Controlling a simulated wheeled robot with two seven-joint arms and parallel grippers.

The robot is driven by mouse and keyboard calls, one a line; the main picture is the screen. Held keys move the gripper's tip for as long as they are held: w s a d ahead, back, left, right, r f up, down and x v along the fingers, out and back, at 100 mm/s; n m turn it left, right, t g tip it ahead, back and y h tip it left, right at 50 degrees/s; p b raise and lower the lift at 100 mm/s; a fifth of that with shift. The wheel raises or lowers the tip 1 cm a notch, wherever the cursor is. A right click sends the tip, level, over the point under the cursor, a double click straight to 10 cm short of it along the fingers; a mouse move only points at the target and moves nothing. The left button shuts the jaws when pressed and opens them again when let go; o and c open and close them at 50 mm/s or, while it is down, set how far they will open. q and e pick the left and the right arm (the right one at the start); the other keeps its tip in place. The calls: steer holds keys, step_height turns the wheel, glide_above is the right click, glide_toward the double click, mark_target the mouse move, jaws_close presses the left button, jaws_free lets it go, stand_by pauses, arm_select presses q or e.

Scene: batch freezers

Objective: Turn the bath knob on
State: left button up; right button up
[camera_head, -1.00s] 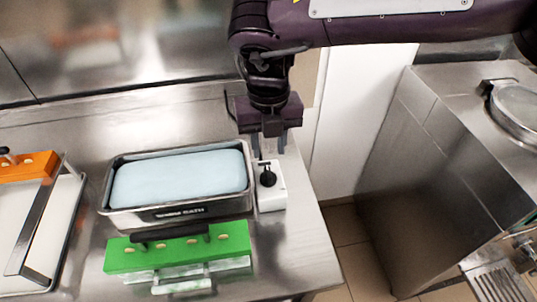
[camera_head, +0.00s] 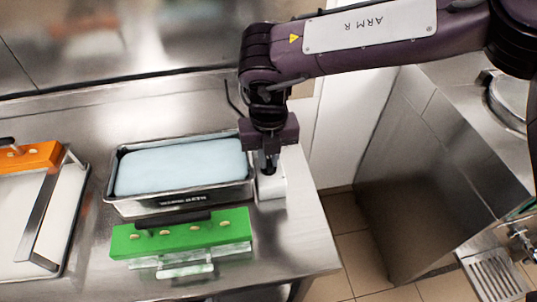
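The bath (camera_head: 181,203) is a metal tub of pale blue liquid on the steel counter, with a label on its front. A small white control box (camera_head: 272,187) stands against its right side. The black bath knob on top of the box is mostly hidden behind my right gripper (camera_head: 269,168). My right gripper points down right over the knob, its fingers close around or touching it; I cannot tell whether they are closed on it. My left gripper is not in view.
A green bar holder (camera_head: 182,235) with a black handle lies in front of the bath. An orange one (camera_head: 30,157) sits by a tray (camera_head: 75,215) at left. The counter's right edge drops to a tiled floor (camera_head: 350,250), with a steel machine (camera_head: 430,180) beyond.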

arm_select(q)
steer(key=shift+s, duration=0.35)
arm_select(e)
jaws_close()
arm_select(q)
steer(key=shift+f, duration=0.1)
arm_select(e)
steer(key=m+b, duration=0.1)
steer(key=m, duration=0.3)
steer(key=shift+m, duration=0.3)
steer(key=m, duration=0.2)
steer(key=shift+m, duration=0.4)
steer(key=shift+r+m, duration=0.1)
steer(key=shift+m, duration=1.7)
steer(key=m+p, duration=0.2)
steer(key=shift+r+m, duration=0.15)
steer(key=shift+m, duration=0.15)
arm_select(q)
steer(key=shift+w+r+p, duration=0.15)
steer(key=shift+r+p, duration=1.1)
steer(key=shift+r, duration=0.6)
arm_select(e)
steer(key=shift+w+m, duration=0.1)
steer(key=shift+m, duration=2.1)
